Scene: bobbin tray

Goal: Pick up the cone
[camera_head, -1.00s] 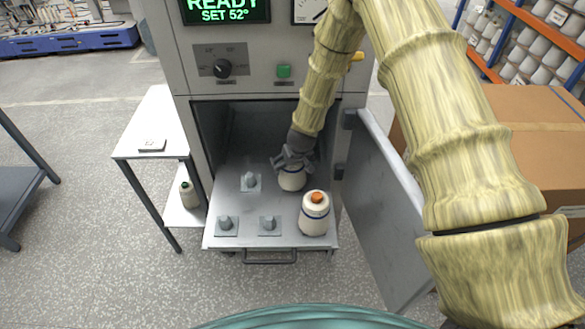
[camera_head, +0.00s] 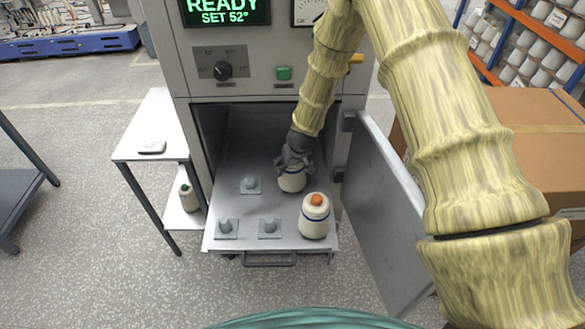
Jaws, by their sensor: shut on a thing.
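A white cone (camera_head: 292,182) with a dark blue band stands at the back right of the metal tray (camera_head: 255,212), inside the open cabinet. My gripper (camera_head: 293,165) is over its top and shut on it, hiding the upper part. The two cones stand apart. Whether the held cone is clear of the tray, I cannot tell.
Bare grey pegs show on the tray: one at the back left (camera_head: 250,184), one at the front left (camera_head: 226,227) and one at the front middle (camera_head: 269,226). The open cabinet door (camera_head: 383,210) stands on the right. A white side table (camera_head: 155,125) is on the left.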

